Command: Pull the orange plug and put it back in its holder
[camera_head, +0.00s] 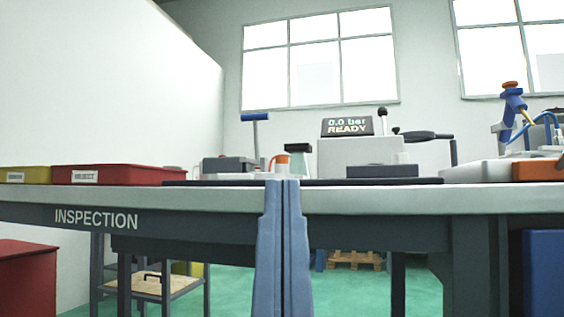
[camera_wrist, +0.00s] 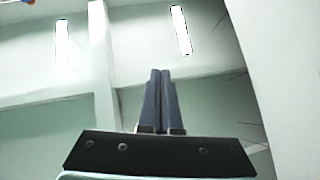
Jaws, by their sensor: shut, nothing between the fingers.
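A small orange part (camera_head: 282,158), which looks like the orange plug, shows at the middle of the bench in the head view. It sits low among the fixtures behind the bench edge, and its lower part is hard to make out. I cannot tell whether it is in a holder. My gripper (camera_head: 283,182) points upward in front of the bench edge, its tips just below the orange part in the picture. The blue-grey fingers are together and empty. In the wrist view my gripper (camera_wrist: 160,72) is also shut, with only wall or ceiling beyond it.
The inspection bench (camera_head: 200,197) spans the view. A red tray (camera_head: 120,175) and a yellow tray (camera_head: 25,175) stand left. A grey unit with a "0.0 bar READY" display (camera_head: 347,126) stands behind. A blue-handled clamp (camera_head: 255,117) rises left of centre; a blue-and-orange tool (camera_head: 514,103) stands right.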

